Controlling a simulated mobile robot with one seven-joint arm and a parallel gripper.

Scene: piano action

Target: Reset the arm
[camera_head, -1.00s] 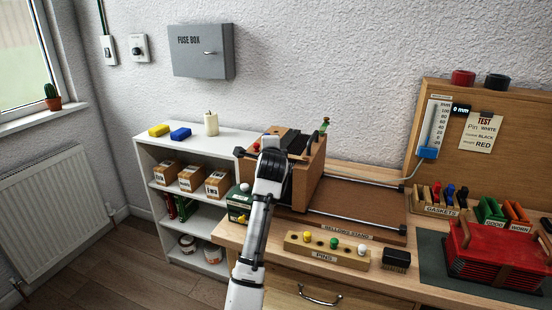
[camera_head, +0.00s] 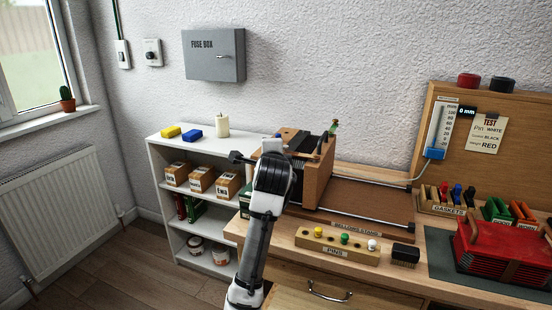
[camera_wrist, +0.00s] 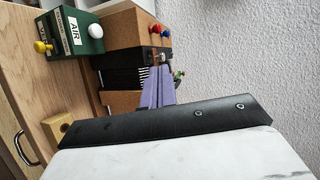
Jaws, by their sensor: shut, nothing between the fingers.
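My arm (camera_head: 262,225) rises from the bottom of the head view. Its black wrist is in front of the wooden bellows unit (camera_head: 318,180), and I cannot tell from here whether they touch. In the wrist view my gripper (camera_wrist: 157,86) shows as two pale purple fingers, close together and shut, with nothing held. They overlap the dark bellows part in the picture. The fingers are largely hidden behind my wrist in the head view.
A green AIR box (camera_wrist: 80,33) stands left of the bellows unit. The pin block (camera_head: 325,248), a dark brush (camera_head: 405,254) and a red bellows (camera_head: 500,255) are on the bench. A white shelf (camera_head: 180,150) stands left; floor further left is clear.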

